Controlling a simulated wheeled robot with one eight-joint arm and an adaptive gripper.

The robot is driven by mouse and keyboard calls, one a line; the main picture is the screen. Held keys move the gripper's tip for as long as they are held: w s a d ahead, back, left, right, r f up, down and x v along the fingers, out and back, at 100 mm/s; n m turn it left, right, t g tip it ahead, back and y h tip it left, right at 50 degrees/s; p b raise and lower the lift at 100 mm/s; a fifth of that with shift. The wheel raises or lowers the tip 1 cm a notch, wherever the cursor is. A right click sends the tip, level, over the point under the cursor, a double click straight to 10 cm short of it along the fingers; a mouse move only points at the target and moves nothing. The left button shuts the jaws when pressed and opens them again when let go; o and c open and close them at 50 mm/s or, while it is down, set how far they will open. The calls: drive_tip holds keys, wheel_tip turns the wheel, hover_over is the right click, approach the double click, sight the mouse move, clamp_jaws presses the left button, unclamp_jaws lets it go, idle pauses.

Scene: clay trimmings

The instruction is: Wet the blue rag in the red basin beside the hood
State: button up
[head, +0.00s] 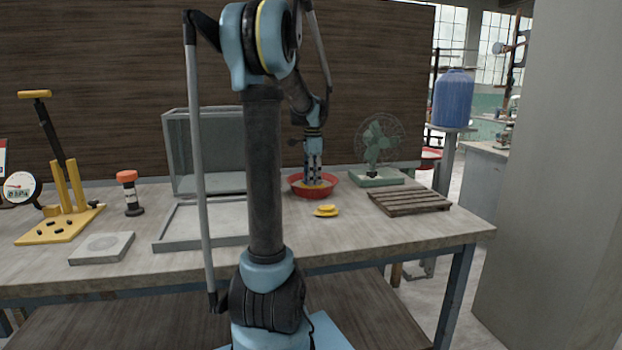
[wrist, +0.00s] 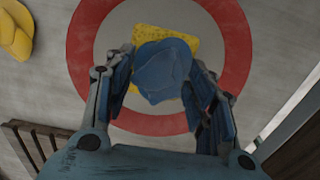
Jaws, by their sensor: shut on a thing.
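The red basin (head: 298,191) stands on the workbench to the right of the grey box-shaped hood (head: 207,150). In the wrist view the basin's red rim (wrist: 236,45) rings the gripper's fingers. My gripper (head: 313,180) points down into the basin in the head view. In the wrist view it is shut on the crumpled blue rag (wrist: 163,72). A yellow piece (wrist: 150,33) with a dotted surface shows behind the rag, inside the rim. The rag cannot be told apart in the head view, and whether it touches the basin's bottom is unclear.
A yellow item (head: 327,210) lies in front of the basin. A slatted wooden rack (head: 410,201) and a green fan (head: 378,150) stand to the right. A shallow grey tray (head: 180,238) is at the left, with a yellow press (head: 65,215) farther left.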

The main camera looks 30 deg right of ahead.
idle(0.4)
drive_tip(key=shift+r, duration=3.45)
drive_tip(key=shift+f, duration=3.4)
drive_tip(key=shift+r, duration=0.15)
drive_tip(key=shift+r, duration=3.25)
drive_tip(key=shift+c, duration=0.3)
